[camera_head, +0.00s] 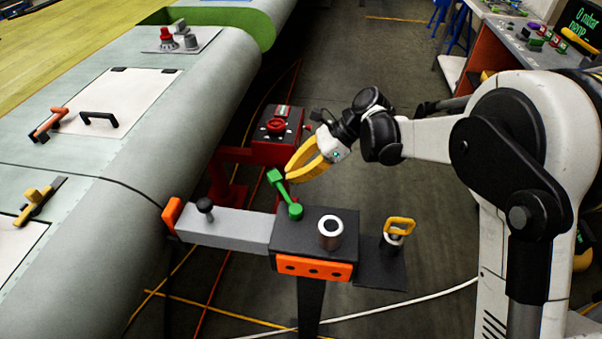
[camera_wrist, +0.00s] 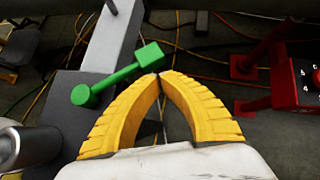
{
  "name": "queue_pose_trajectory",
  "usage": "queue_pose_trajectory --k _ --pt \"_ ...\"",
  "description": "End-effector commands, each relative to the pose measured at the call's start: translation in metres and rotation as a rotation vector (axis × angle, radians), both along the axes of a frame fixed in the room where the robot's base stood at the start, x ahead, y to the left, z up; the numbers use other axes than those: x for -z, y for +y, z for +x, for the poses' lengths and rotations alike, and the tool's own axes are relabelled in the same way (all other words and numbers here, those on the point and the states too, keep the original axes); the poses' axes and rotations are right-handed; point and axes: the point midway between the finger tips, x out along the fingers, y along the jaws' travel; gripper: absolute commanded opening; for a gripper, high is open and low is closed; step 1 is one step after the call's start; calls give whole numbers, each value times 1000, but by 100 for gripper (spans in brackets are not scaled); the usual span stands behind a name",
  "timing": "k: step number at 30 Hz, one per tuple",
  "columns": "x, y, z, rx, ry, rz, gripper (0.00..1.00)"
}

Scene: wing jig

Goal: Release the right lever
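A green lever (camera_head: 281,188) with a block-shaped handle stands tilted on the dark block of a jig stand; its round pivot is at the block's back edge. In the wrist view the green lever (camera_wrist: 118,76) runs from its pivot at left up to the handle beside my fingertips. My gripper (camera_head: 288,174) has yellow fingers and is just right of the handle. In the wrist view my gripper (camera_wrist: 158,75) has its fingertips together, with the handle just beyond them and nothing visible between them. Whether the tips touch the handle I cannot tell.
The grey jig arm (camera_head: 232,225) reaches left to an orange pad by the wing (camera_head: 110,165). A metal cylinder (camera_head: 330,235) and a yellow-handled tool (camera_head: 398,228) stand at right. A red stand with a dial (camera_head: 276,126) is behind. Cables cross the floor.

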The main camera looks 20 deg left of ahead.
Motion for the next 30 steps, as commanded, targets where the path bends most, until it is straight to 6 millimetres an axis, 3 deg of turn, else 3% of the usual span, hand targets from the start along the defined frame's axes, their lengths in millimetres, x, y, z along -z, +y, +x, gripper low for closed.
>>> queue_pose_trajectory --k 12,30 --pt "0 8 -5 1 0 0 0" --pt "-8 5 -2 3 1 2 0"
